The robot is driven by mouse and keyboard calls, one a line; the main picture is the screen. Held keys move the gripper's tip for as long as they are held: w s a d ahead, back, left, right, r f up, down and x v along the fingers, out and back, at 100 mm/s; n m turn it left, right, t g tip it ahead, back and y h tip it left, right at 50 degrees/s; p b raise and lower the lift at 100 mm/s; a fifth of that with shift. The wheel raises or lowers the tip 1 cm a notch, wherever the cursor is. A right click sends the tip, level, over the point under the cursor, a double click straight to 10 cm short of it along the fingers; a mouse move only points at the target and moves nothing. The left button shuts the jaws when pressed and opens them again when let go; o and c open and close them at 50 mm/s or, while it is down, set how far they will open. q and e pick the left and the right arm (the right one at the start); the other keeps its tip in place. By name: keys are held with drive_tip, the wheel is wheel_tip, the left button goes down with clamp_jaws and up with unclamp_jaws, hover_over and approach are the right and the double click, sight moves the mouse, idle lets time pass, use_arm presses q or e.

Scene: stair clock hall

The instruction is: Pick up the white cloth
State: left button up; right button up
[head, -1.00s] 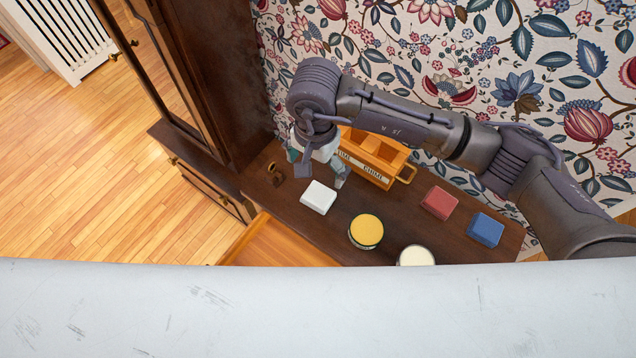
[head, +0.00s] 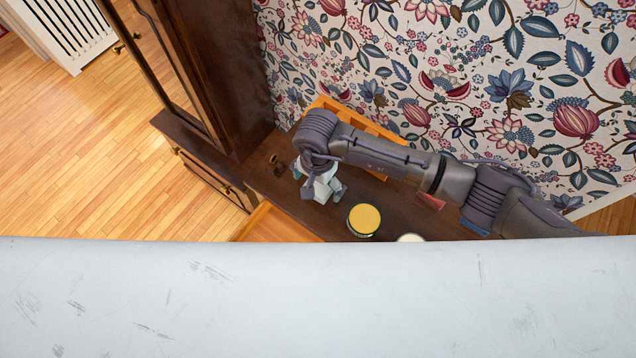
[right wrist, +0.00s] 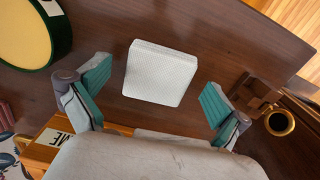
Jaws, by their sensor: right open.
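The white cloth (right wrist: 160,73) is a folded, ribbed square lying flat on the dark wooden top. In the right wrist view it lies between and slightly beyond the two teal-padded fingers of my right gripper (right wrist: 156,92), with gaps on both sides. The right gripper is open and empty. In the head view my right gripper (head: 323,191) is over the spot where the cloth lay, and the cloth is hidden beneath it. My left gripper is not in view.
A yellow-topped round tin (head: 364,219) and a cream one (head: 410,238) stand nearby. An orange wooden caddy (head: 330,103) is behind. Red (head: 430,201) and blue (head: 474,229) cloths are partly hidden by my arm. A small brown object with a brass ring (right wrist: 279,123) sits close beside the gripper.

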drive_tip(key=shift+c, duration=0.3)
drive_tip(key=c, duration=1.1)
drive_tip(key=shift+w+r, duration=0.1)
drive_tip(key=shift+r, duration=0.4)
wheel_tip(320, 180, up, 3)
drive_tip(key=shift+f+b, duration=0.2)
drive_tip(key=shift+b, duration=0.6)
drive_tip(key=s+d+r+b, duration=0.1)
drive_tip(key=s+d+r, duration=0.1)
drive_tip(key=d, duration=0.1)
drive_tip(key=s+d+r, duration=0.3)
drive_tip(key=s+d+r+b, duration=0.1)
drive_tip(key=s+d+r, duration=0.1)
drive_tip(key=d, duration=0.1)
drive_tip(key=shift+s+d+r+b, duration=0.15)
drive_tip(key=shift+d+r+b, duration=0.1)
drive_tip(key=shift+b, duration=0.1)
